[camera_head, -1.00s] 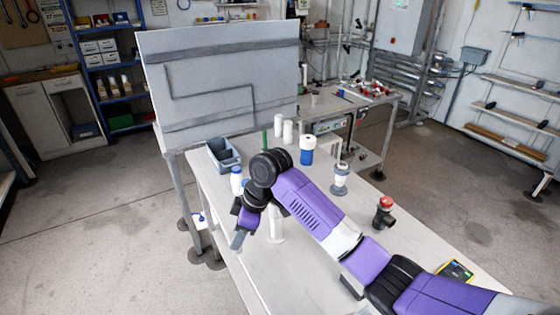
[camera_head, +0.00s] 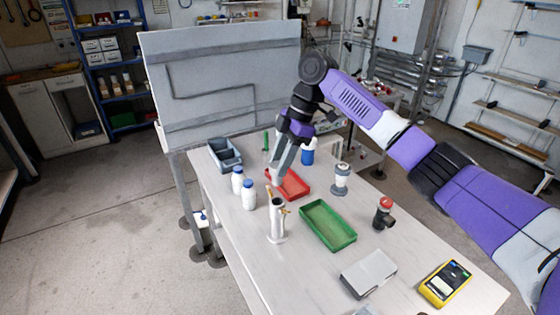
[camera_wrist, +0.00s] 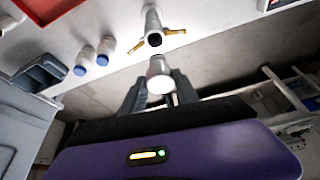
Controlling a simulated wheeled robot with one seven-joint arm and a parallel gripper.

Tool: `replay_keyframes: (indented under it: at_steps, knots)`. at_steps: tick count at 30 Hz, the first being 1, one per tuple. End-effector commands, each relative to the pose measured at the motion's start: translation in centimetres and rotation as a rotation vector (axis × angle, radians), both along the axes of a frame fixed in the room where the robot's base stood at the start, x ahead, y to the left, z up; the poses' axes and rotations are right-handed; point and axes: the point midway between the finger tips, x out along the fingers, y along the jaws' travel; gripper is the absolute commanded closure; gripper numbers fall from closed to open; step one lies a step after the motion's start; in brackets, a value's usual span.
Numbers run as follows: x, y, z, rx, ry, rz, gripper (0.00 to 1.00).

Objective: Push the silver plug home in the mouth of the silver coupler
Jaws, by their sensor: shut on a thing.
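The silver coupler (camera_head: 277,222) stands upright on the table, with a brass-coloured lever on each side of its top. In the wrist view the coupler (camera_wrist: 151,20) shows its dark open mouth, just beyond the plug. My gripper (camera_head: 281,168) is above the coupler, fingers pointing down. In the wrist view my gripper (camera_wrist: 160,90) is shut on the silver plug (camera_wrist: 159,69), whose pale round end faces the camera. The plug (camera_head: 274,179) is small in the head view, above the mouth and apart from it. The fingers partly hide the plug.
Two white bottles with blue caps (camera_head: 249,196) stand left of the coupler. A red tray (camera_head: 298,190) lies behind it and a green tray (camera_head: 330,240) to its right. A grey box (camera_head: 368,273) and a yellow meter (camera_head: 446,283) lie at the front right.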

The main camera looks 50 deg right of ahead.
Motion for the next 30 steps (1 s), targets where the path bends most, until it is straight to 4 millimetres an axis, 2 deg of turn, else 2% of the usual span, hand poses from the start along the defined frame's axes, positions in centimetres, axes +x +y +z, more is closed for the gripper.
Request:
replay_keyframes:
  at_steps: [6, 21, 30]
  knots:
    - [0.0, -0.1, 0.2, 0.002, -0.002, 0.000, 1.00]
    - [0.0, -0.1, -4.3, 0.000, -0.002, -0.001, 1.00]
    - [0.0, -0.1, -5.6, 0.001, -0.003, -0.001, 1.00]
